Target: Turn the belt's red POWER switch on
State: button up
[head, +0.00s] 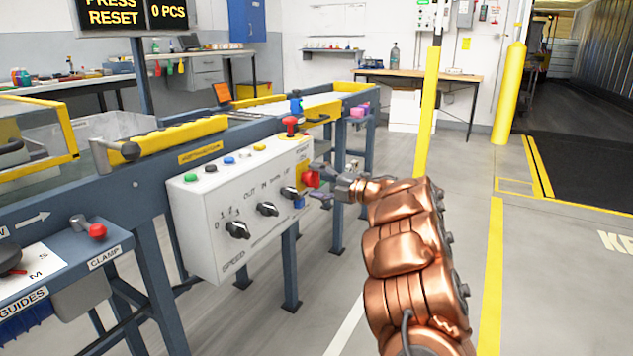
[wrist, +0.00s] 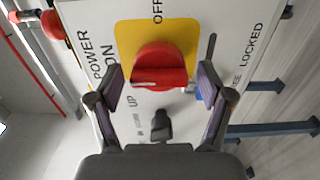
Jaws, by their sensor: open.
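The red POWER switch (wrist: 160,68) is a round knob on a yellow plate (wrist: 125,38) in the wrist view. OFF is printed above it and ON to its left. I cannot tell clearly which mark it points to. It also shows in the head view (head: 311,180) at the right end of the white control box (head: 235,190). My gripper (wrist: 160,88) is open, with one finger at each side of the knob's lower part. I cannot tell whether they touch it. In the head view my gripper (head: 322,181) is right at the switch.
A black lever (wrist: 161,125) sits below the switch in the wrist view. Black dials (head: 238,229) and coloured buttons (head: 228,160) are on the box. A red knob (head: 290,122) stands above it. A yellow post (head: 430,100) stands behind my arm. Open floor lies to the right.

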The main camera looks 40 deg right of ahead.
jog(key=v, duration=1.2)
dwell(0.4)
